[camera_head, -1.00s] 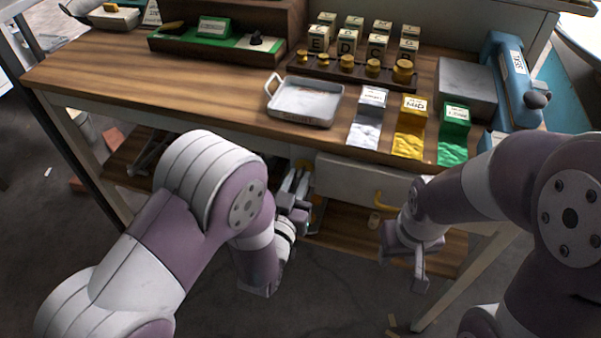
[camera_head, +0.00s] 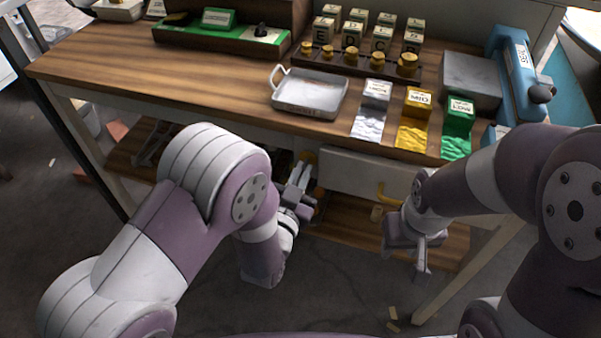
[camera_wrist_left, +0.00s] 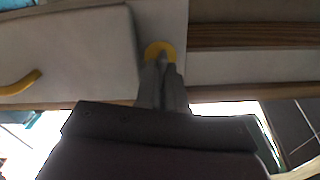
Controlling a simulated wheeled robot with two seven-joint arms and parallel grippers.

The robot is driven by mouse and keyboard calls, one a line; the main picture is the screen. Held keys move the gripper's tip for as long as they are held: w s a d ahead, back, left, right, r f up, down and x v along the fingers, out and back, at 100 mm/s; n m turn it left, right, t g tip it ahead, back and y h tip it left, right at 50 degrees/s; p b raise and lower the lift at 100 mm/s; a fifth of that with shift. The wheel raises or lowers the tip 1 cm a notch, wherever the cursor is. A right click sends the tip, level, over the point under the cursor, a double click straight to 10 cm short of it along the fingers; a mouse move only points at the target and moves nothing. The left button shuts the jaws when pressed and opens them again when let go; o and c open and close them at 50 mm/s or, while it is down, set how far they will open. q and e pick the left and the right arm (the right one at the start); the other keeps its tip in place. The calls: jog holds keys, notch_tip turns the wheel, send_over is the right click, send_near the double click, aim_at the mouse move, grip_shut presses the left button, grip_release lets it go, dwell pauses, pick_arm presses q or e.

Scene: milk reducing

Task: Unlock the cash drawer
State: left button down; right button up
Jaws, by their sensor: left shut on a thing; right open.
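The cash drawer (camera_head: 350,174) is a pale front under the table top, with a yellow curved handle (camera_head: 386,194); it looks closed. In the left wrist view the drawer (camera_wrist_left: 75,50) and its handle (camera_wrist_left: 20,84) are at left. A round yellow lock piece (camera_wrist_left: 158,47) sits on the pale panel beside the drawer, and its upper part shows in the head view (camera_head: 309,156). My left gripper (camera_head: 303,172) is shut on this piece; its fingers (camera_wrist_left: 165,70) hide part of it. My right gripper (camera_head: 421,262) is open and empty, below and right of the handle.
The table top (camera_head: 215,100) above bears a metal tray (camera_head: 310,93), silver, yellow and green boxes, lettered blocks and a blue machine (camera_head: 520,75). A lower wooden shelf (camera_head: 345,220) runs under the drawer. The floor in front is open.

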pick_arm(q)
jog(key=m+p, duration=0.2)
jog(key=m, duration=1.3)
jog(key=shift+d+f, duration=0.1)
jog(key=shift+d, duration=0.05)
dwell(0.3)
jog(key=c, duration=1.5)
grip_release()
jog(key=shift+c, duration=0.2)
jog(key=shift+f, duration=0.1)
